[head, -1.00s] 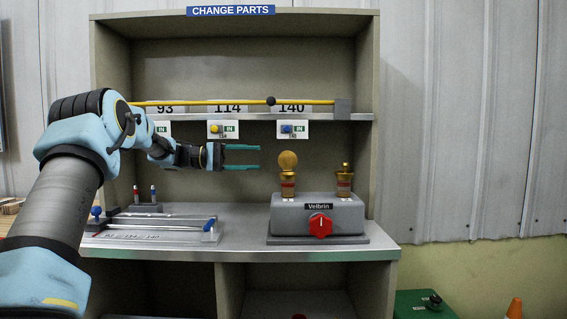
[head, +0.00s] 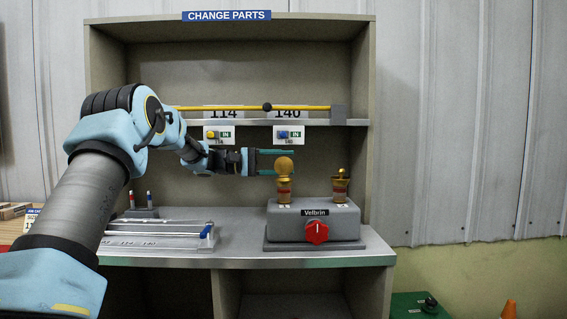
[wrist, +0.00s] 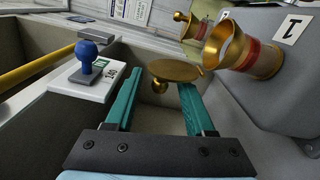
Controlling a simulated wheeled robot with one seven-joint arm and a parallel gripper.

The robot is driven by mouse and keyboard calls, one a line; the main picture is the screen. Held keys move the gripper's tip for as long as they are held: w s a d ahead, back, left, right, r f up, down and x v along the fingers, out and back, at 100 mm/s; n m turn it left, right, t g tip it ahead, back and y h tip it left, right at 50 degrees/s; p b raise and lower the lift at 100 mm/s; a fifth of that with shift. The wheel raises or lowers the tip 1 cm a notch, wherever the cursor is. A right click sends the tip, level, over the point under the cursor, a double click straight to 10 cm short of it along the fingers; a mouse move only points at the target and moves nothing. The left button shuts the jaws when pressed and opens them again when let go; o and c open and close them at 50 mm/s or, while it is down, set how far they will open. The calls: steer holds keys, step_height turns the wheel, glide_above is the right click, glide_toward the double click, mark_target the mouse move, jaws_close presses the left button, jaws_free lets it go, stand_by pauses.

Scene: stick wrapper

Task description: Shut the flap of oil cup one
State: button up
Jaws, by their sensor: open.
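Oil cup one (head: 284,190) is a brass cup with a red band on the left of the grey Velbrin box (head: 345,222). In the wrist view it shows beside the label 1 (wrist: 291,27), its mouth (wrist: 222,45) uncovered. Its round brass flap (head: 284,166) stands up, open. In the wrist view the flap (wrist: 175,70) is seen nearly edge-on, with a small knob (wrist: 159,86), just beyond the fingertips. My gripper (head: 279,162) is open and empty, its teal fingers pointing right at flap height. I cannot tell whether they touch the flap.
A second brass cup (head: 340,187) stands at the box's right, and a red knob (head: 317,232) is on its front. A shelf with a yellow rod (head: 235,108) and tags with blue (head: 283,134) and yellow knobs is above. Metal rails (head: 160,236) lie left.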

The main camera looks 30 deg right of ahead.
steer(key=shift+c, duration=0.2)
jaws_close()
